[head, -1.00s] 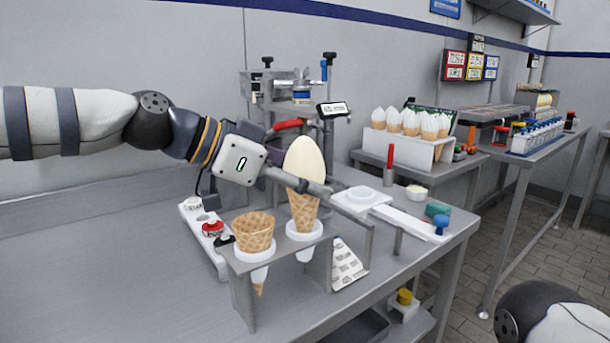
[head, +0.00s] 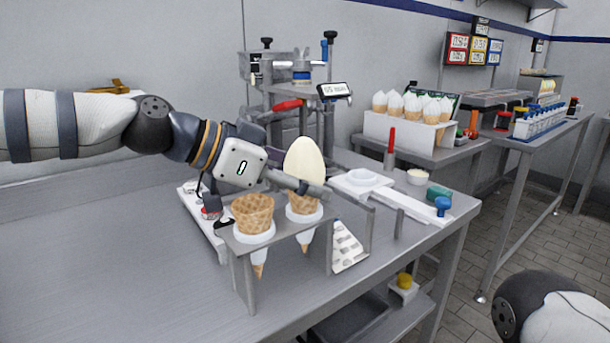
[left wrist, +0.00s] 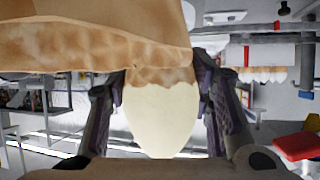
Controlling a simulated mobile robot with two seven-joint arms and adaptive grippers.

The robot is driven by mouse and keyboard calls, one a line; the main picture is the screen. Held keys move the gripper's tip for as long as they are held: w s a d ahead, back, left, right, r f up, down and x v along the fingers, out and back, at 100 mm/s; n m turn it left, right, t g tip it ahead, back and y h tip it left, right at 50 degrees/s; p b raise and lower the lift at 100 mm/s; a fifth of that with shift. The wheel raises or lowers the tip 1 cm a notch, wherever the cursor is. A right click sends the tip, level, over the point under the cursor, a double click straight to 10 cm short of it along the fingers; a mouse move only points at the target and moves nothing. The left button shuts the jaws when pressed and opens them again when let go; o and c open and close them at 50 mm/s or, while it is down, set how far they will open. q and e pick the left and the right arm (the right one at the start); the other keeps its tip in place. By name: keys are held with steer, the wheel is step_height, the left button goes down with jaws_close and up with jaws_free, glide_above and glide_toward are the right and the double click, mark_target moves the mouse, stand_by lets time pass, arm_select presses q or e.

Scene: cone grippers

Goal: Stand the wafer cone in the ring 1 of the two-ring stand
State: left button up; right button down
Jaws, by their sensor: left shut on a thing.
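The wafer cone (head: 303,205), topped with a smooth pale cream dome (head: 304,158), stands upright in the right-hand ring of the grey two-ring stand (head: 240,282). Its brown tip shows below that ring's white sleeve. My left gripper (head: 302,188) is shut on this cone near its top, just under the cream. In the left wrist view the cone (left wrist: 162,76) shows upside down between the fingers. Another cone, a waffle one without visible cream (head: 253,213), stands in the left-hand ring, and fills the top of the left wrist view. My right gripper is out of view.
Behind the stand are a clamp-like machine (head: 290,75) and a small display (head: 334,90). A white rack (head: 410,133) of cream-topped cones stands at back right. A printed white wedge (head: 347,250) is right of the stand. The table's left front is clear.

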arm_select(q)
steer(key=shift+f, duration=0.55)
steer(key=o, duration=0.8)
steer(key=shift+o, duration=0.2)
steer(key=v, duration=1.2)
steer(key=shift+s, duration=0.1)
